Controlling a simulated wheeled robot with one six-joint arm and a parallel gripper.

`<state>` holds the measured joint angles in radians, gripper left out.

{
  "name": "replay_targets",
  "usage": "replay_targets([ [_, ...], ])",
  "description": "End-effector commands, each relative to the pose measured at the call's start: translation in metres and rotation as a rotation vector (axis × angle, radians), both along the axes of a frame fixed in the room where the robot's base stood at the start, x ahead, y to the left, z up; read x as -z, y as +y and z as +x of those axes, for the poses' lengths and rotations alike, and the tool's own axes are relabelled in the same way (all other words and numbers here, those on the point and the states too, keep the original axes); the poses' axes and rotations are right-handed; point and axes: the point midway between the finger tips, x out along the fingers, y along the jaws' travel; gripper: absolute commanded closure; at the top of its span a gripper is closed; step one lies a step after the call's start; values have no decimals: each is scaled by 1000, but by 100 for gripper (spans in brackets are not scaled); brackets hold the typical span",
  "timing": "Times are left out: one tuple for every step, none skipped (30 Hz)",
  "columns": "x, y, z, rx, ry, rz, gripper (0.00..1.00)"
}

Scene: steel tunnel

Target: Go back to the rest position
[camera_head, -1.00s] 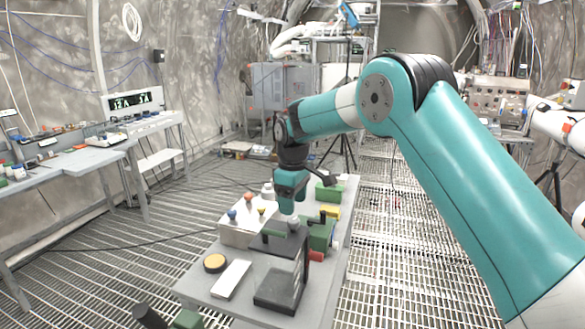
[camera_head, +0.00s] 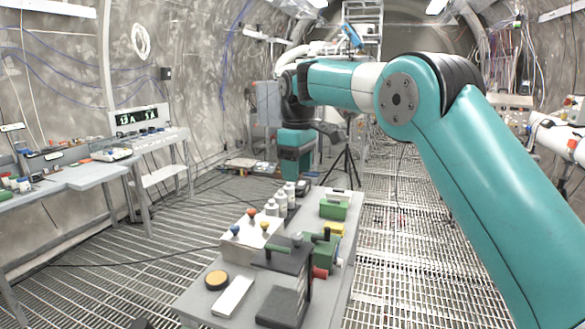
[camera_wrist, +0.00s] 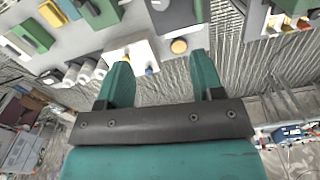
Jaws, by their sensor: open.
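My gripper (camera_wrist: 163,82) is open and empty in the wrist view, its two teal fingers apart with the work table showing beyond them. In the head view my teal arm reaches in from the right, and the teal gripper end (camera_head: 295,155) hangs above the far left part of the table (camera_head: 205,297), clear of the objects on it. The fingertips are hard to make out in the head view.
The table carries a white box with coloured knobs (camera_head: 243,245), several grey-white bottles (camera_head: 272,208), a green bin (camera_head: 334,208), a dark stand (camera_head: 282,305), a white block (camera_head: 232,296) and a yellow-topped disc (camera_head: 217,280). A side bench (camera_head: 80,178) stands left. Grated floor is open right of the table.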

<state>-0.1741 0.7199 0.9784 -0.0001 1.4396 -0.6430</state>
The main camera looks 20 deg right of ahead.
Motion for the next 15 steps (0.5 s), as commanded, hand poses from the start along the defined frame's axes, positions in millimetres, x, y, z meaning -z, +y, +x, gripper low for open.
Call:
replay_targets([
  [-1,1,-2,0,-1,1,39],
  [-3,1,-5,0,-3,2,39],
  [-5,2,-9,3,-4,3,39],
  [-7,3,-15,4,-8,6,39],
  [-9,5,-21,4,-11,9,39],
  [-12,7,-33,8,-17,15,39],
  [-15,9,-43,10,-20,21,39],
  [-17,11,-55,14,-24,28,39],
  [-19,14,-72,19,-31,41,39],
  [-20,16,-87,23,-34,53,39],
  [-20,19,-102,29,-36,65,39],
  [-20,22,-122,37,-40,83,39],
  [-19,24,-138,43,-41,98,39],
  [-18,26,-154,50,-42,113,39],
  [-15,29,-177,60,-40,135,39],
])
